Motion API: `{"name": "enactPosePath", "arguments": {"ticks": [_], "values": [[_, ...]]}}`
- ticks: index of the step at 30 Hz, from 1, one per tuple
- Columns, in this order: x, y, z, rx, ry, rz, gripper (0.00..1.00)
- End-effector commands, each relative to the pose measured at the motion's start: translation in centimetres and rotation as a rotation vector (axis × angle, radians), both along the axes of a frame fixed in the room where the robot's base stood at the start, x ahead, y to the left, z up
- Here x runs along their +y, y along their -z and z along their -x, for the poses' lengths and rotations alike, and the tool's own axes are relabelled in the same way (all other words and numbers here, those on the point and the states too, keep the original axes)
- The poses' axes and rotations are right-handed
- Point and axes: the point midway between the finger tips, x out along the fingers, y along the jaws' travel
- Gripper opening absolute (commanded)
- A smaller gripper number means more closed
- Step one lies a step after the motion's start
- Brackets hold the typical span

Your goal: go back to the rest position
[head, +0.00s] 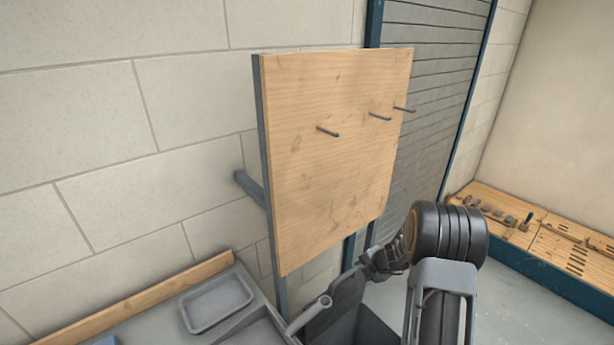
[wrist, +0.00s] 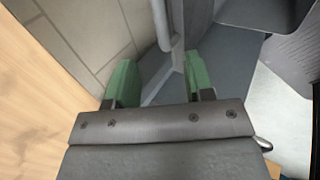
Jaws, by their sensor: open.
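My gripper (wrist: 160,85) shows in the wrist view with its two green fingers spread apart and nothing between them. Past the fingers are a grey post and grey floor. In the head view my gripper (head: 368,266) is small and dark, at the end of my arm, low and in front of the lower right part of the wooden board (head: 335,150). Its fingertips are hard to make out there. The board stands upright and carries three metal pegs (head: 328,132), all bare.
A grey bench top with a shallow tray (head: 217,303) lies at the lower left, with a wooden strip (head: 130,305) along the wall. A grey bracket (head: 250,188) holds the board. A wooden bench with small parts (head: 500,215) stands at the right. Open floor lies before it.

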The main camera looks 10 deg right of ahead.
Motion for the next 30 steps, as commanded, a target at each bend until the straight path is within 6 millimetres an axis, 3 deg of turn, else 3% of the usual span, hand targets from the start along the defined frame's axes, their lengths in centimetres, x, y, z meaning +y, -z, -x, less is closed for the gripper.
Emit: {"name": "enactPosePath", "arguments": {"ticks": [5, 11, 14, 20, 28, 29, 30], "values": [[0.2, 0.0, 0.1, -0.048, -0.164, 0.08, 0.48], [1.8, 0.9, 2.7, -0.144, -0.71, 0.278, 0.48], [2.7, 0.2, 4.4, -0.227, -1.04, 0.391, 0.48], [5.1, -3.4, 7.9, -0.45, -1.746, 0.622, 0.48], [8.1, -10.3, 13.9, -0.809, -2.769, 0.924, 0.48], [8.3, -11.0, 14.6, 0.84, 2.868, -0.946, 0.48], [8.6, -12.0, 15.6, 0.801, 2.734, -0.889, 0.48]]}}
